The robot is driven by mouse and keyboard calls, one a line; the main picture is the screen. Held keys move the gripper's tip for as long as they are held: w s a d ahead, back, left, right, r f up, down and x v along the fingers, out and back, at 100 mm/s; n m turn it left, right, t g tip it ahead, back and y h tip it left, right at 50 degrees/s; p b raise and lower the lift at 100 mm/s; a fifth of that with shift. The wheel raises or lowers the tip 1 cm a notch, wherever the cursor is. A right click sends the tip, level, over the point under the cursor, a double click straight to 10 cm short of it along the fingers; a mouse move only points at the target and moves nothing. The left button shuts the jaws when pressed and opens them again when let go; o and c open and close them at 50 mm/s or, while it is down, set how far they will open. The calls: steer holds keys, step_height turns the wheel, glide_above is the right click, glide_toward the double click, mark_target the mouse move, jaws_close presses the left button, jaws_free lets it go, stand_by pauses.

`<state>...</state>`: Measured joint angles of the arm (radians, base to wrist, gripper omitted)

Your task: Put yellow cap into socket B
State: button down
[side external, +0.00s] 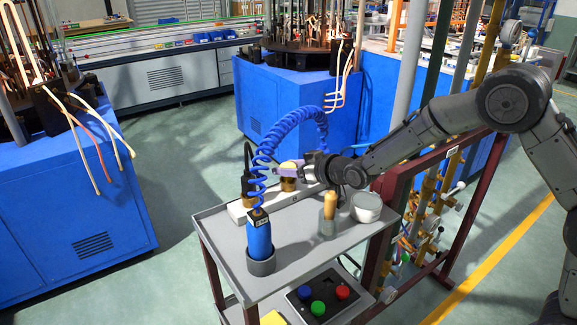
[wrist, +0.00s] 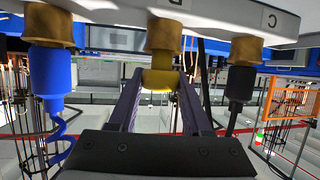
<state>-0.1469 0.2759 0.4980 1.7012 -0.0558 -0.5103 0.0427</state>
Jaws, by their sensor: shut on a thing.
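My gripper (side external: 290,168) is over the white bar (side external: 262,205) on the grey cart. In the wrist view my gripper (wrist: 158,90) is shut on the yellow cap (wrist: 160,82), which sits between the purple-grey fingers. The wrist picture looks upside down. The cap lines up with the middle brass socket (wrist: 172,36), beside the letter B, and appears at its mouth. I cannot tell whether it touches or how deep it sits. In the side view the fingers hide the cap; a brass socket (side external: 288,185) shows just below them.
In the wrist view a blue plug (wrist: 49,72) and a black plug (wrist: 240,84) flank the middle socket. The coiled blue hose (side external: 268,140) arches close to my gripper. A beaker (side external: 327,226), white bowl (side external: 366,207) and button box (side external: 322,296) stand nearer the camera.

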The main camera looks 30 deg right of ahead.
steer(key=shift+f, duration=0.7)
stand_by(0.3)
steer(key=shift+c, duration=1.8)
jaws_free()
steer(key=shift+o, duration=0.5)
steer(key=shift+s+f, duration=0.1)
steer(key=shift+f, duration=0.05)
steer(key=shift+r, duration=4.7)
